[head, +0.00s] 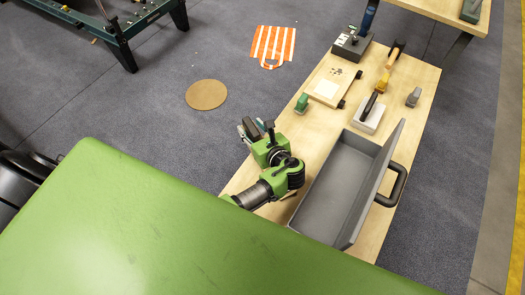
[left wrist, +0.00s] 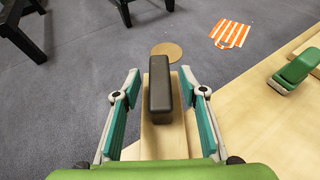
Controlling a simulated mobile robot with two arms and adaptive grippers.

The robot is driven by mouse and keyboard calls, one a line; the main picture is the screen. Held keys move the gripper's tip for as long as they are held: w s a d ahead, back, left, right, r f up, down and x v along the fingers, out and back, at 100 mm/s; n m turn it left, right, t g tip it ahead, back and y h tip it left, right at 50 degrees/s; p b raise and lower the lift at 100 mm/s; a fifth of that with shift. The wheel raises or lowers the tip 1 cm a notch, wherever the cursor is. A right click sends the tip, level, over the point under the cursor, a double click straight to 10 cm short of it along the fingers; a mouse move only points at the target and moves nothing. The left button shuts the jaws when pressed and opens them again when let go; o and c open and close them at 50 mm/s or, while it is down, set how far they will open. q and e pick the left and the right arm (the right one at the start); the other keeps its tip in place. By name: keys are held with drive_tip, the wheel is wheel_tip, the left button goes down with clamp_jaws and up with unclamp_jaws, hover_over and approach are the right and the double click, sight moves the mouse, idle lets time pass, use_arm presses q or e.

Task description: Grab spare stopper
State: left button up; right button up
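A dark rounded block (left wrist: 160,92), which looks like the stopper, lies along a narrow light wooden piece (left wrist: 158,142) in the left wrist view. My left gripper (left wrist: 161,100) is open, with one teal-padded finger on each side of the block and a visible gap on both sides. In the head view my left gripper (head: 255,130) is at the left edge of the wooden bench (head: 318,125). The dark block (head: 249,128) shows there only in part, between the fingers. Whether the gripper is low enough to reach around it I cannot tell. My right gripper is not in view.
A grey open box (head: 328,193) with a raised side and black handle stands on the bench.

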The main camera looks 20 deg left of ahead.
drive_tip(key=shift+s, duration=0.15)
use_arm(q)
clamp_jaws()
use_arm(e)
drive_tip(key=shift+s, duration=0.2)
